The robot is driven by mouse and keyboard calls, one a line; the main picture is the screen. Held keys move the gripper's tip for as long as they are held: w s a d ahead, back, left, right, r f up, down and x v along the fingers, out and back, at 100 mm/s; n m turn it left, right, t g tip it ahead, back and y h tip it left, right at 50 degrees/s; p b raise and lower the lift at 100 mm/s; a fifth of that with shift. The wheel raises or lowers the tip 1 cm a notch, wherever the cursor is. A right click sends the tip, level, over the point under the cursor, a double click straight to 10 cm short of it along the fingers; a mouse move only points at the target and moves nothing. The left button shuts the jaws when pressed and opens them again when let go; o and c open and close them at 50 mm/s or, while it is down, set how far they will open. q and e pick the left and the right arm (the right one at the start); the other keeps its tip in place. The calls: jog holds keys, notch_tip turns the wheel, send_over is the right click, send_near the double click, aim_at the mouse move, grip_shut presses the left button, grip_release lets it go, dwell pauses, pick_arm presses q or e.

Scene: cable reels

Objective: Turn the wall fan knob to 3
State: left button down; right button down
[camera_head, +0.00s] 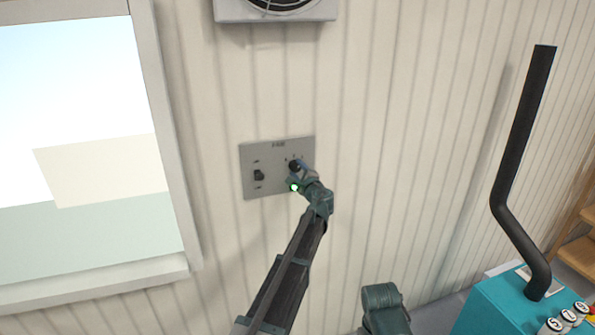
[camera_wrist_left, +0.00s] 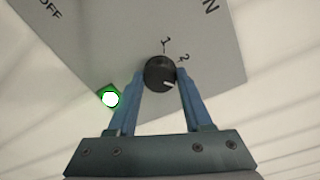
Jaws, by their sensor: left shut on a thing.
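The black fan knob (camera_wrist_left: 159,73) sits between the two blue fingertips of my left gripper (camera_wrist_left: 160,76) in the left wrist view, with a finger on each side. Its white mark is at the lower right of its face, past the labels 1 and 2. I see no label 3; the right finger may hide it. In the head view the gripper (camera_head: 298,174) is at the knob (camera_head: 294,165) on the right half of the grey wall panel (camera_head: 276,183). My right gripper is not in view; a dark teal part at bottom centre seems to be my right arm.
A black toggle switch (camera_head: 258,175) is on the panel's left half. A lit green lamp (camera_wrist_left: 110,98) is just left of the knob in the wrist view. The fan (camera_head: 275,12) is above, a window (camera_head: 85,150) at left, and a teal machine (camera_head: 500,303) with a black pipe at lower right.

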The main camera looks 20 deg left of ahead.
pick_arm(q)
jog(key=shift+s, duration=0.1)
jog(key=shift+c, duration=1.6)
grip_release()
jog(key=v, duration=1.3)
jog(key=shift+s+d, duration=0.25)
jog(key=shift+d, duration=0.15)
jog(key=s+d+f+n+g+h+b, duration=0.3)
jog(key=s+f+n+g, duration=0.55)
jog(key=s+f, duration=0.9)
jog(key=s+d+f+n+g+h+b, duration=0.1)
jog(key=s+d+f+n+g+h, duration=0.1)
jog(key=s, duration=0.7)
jog(key=s+d+f+n+g+h+b, duration=0.2)
jog(key=s+d+f+g+h, duration=0.1)
jog(key=s+d+f, duration=0.4)
jog(key=s+f+g, duration=0.1)
jog(key=s, duration=0.2)
jog(key=shift+f+h, duration=0.25)
jog(key=shift+h, duration=0.05)
